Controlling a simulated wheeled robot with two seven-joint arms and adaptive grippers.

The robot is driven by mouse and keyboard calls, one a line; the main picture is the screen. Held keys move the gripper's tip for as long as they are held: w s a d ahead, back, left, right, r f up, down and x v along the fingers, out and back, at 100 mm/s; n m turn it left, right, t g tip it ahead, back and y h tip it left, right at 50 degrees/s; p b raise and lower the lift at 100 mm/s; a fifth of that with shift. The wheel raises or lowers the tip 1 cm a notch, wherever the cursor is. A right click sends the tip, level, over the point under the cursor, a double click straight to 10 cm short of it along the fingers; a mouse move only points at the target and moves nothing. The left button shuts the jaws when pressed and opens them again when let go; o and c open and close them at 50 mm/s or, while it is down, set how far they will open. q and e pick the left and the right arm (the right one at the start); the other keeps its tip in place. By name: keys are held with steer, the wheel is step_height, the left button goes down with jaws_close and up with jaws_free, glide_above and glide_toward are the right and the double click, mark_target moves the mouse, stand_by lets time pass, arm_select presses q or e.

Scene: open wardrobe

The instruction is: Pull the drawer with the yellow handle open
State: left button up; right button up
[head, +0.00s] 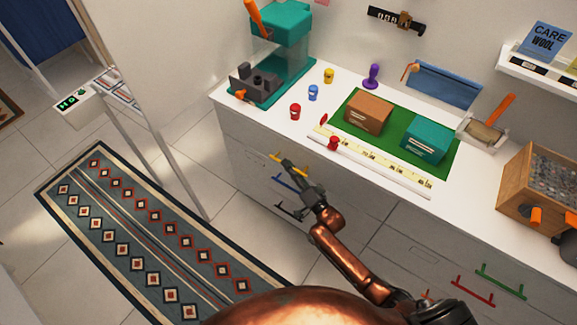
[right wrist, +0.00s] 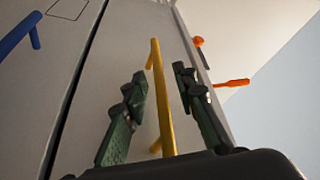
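The yellow handle (head: 273,157) is a bar on the top left drawer front (head: 247,150) of the white cabinet. The drawer front looks flush with the cabinet in the head view. My right gripper (head: 287,164) is at this handle and covers part of it. In the right wrist view the yellow handle (right wrist: 161,100) stands between the two fingers of my right gripper (right wrist: 161,84), with a gap on each side. The fingers are open around the bar.
A blue handle (head: 290,183) and a black handle sit below the yellow one. Red (head: 473,292) and green (head: 500,281) handles are at the right. The counter holds a teal machine (head: 290,30), boxes on a green mat and a wooden crate (head: 520,178). A patterned rug (head: 150,235) covers open floor.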

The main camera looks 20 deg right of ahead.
steer(key=shift+w+a, duration=0.1)
steer(key=shift+w, duration=0.1)
jaws_close()
stand_by(0.6)
